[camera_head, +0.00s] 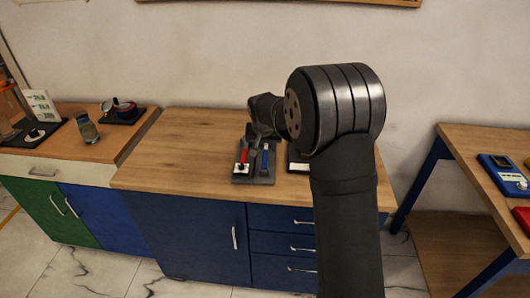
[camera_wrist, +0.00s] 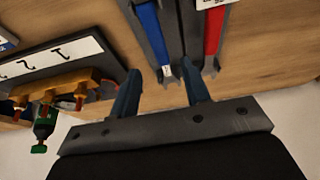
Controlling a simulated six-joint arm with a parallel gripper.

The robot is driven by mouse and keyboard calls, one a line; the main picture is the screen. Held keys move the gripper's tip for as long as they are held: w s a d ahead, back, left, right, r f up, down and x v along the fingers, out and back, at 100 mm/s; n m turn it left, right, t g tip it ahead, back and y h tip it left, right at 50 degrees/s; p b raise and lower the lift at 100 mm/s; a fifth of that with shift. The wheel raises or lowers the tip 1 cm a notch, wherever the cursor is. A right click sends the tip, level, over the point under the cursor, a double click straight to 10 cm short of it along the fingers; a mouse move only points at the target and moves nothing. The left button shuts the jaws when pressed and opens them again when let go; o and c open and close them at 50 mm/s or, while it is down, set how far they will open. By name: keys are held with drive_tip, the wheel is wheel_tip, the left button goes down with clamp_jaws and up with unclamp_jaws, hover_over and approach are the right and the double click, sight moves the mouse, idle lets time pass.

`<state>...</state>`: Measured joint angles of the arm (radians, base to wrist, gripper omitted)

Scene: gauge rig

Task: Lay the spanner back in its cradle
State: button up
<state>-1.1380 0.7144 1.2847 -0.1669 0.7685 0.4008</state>
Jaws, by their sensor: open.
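My gripper (camera_wrist: 163,88) is open, with its two dark blue-grey fingers apart and nothing held between them. In the wrist view the fingers point toward a dark holder (camera_wrist: 172,28) on the wooden top. A blue-handled piece (camera_wrist: 150,30) and a red-handled piece (camera_wrist: 213,32) lie along this holder. In the head view the holder (camera_head: 262,180) sits near the middle of the wooden top, with red (camera_head: 243,156) and blue (camera_head: 265,159) parts showing. My arm hides part of that area, including the fingers. I cannot tell which piece is the spanner.
The wrist view shows a panel with a white marked strip (camera_wrist: 55,58), a yellow rack (camera_wrist: 65,86) and a green-and-black item (camera_wrist: 44,124). In the head view a side bench (camera_head: 125,138) at left holds a glass jar (camera_head: 86,128). The wooden top (camera_head: 180,150) is clear at left.

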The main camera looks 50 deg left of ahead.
sight(265, 155)
drive_tip(key=v, duration=1.1)
drive_tip(key=shift+r, duration=0.15)
drive_tip(key=shift+s, duration=0.1)
drive_tip(key=x, duration=1.7)
